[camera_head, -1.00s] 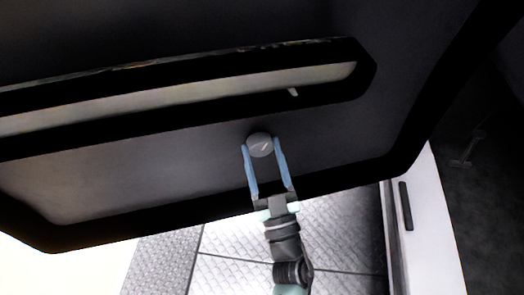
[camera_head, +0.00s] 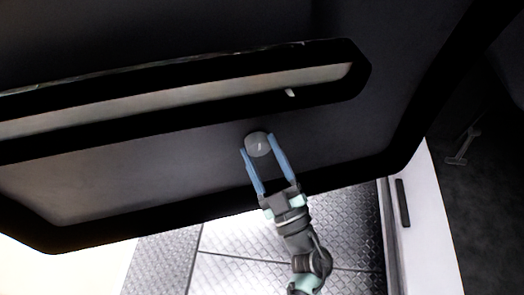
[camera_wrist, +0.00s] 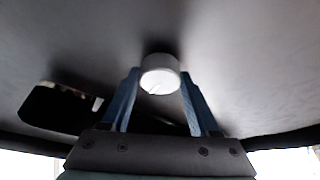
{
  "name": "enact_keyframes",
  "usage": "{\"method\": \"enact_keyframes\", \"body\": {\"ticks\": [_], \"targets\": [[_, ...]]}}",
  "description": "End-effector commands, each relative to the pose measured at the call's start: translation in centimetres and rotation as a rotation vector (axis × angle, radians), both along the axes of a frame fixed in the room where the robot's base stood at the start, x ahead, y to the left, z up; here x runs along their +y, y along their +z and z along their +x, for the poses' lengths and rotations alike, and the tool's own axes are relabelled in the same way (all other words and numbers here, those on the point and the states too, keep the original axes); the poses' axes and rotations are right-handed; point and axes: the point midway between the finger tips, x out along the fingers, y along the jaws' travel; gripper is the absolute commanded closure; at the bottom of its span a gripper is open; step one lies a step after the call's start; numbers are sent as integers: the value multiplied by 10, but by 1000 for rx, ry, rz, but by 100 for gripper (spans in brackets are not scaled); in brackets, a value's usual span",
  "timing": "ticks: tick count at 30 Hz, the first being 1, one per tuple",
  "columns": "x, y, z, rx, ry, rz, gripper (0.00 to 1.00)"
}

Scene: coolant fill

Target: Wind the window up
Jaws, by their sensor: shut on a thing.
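A round grey knob (camera_head: 258,147) with a pale line mark on its face sticks out from a dark door panel (camera_head: 340,140). It also shows in the wrist view (camera_wrist: 160,82). My gripper (camera_head: 257,143) has its two blue fingers on either side of the knob, near the tips, and is shut on it. The wrist is rolled, with the arm slanting down to the right. I cannot make out the window glass in either view.
A long black-edged recess (camera_head: 200,122) with a pale inside runs across the panel above the knob, with a small light tab (camera_head: 290,92) at its right. A white part with a dark handle (camera_head: 402,203) stands at the right. Metal tread-plate floor (camera_head: 165,265) lies below.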

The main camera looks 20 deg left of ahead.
Motion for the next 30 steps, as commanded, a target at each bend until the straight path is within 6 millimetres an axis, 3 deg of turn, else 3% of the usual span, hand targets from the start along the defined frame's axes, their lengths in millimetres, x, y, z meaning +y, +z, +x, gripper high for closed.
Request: {"method": "enact_keyframes", "body": {"ticks": [7, 8, 12, 23, 30], "targets": [[1, 2, 0, -7, 1, -1, 94], [1, 2, 0, -6, 2, 0, 33], [1, 1, 0, -5, 2, 0, 8], [-3, -1, -3, 0, 0, 0, 8], [-32, -15, -27, 4, -3, -2, 8]]}}
